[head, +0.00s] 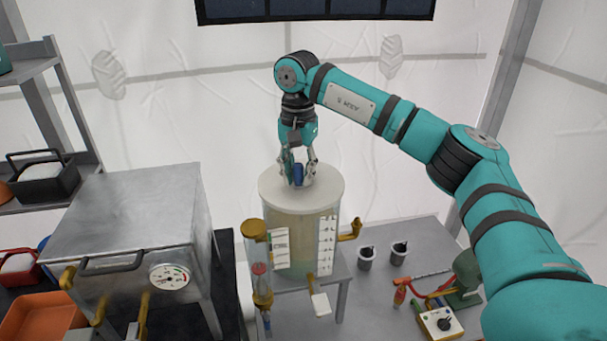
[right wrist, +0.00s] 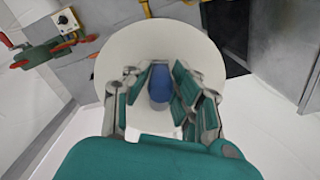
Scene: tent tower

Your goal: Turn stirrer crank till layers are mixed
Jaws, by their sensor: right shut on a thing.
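The stirrer tank (head: 303,235) is a clear cylinder with pale tan contents, a white marked scale and a round white lid (head: 325,186). It stands on a grey metal stand. On the lid is a blue crank knob (head: 299,173). My right gripper (head: 298,178) reaches down from above and is shut on the knob. In the right wrist view the blue knob (right wrist: 160,84) sits between the teal finger pads over the white lid (right wrist: 122,50). The crank arm under the knob is hidden. Separate layers in the tank cannot be made out clearly. My left gripper is not in view.
A sight tube (head: 260,264) with brass ends and a brass tap (head: 349,230) stick out from the tank. A metal cabinet (head: 130,215) with a gauge is at left.

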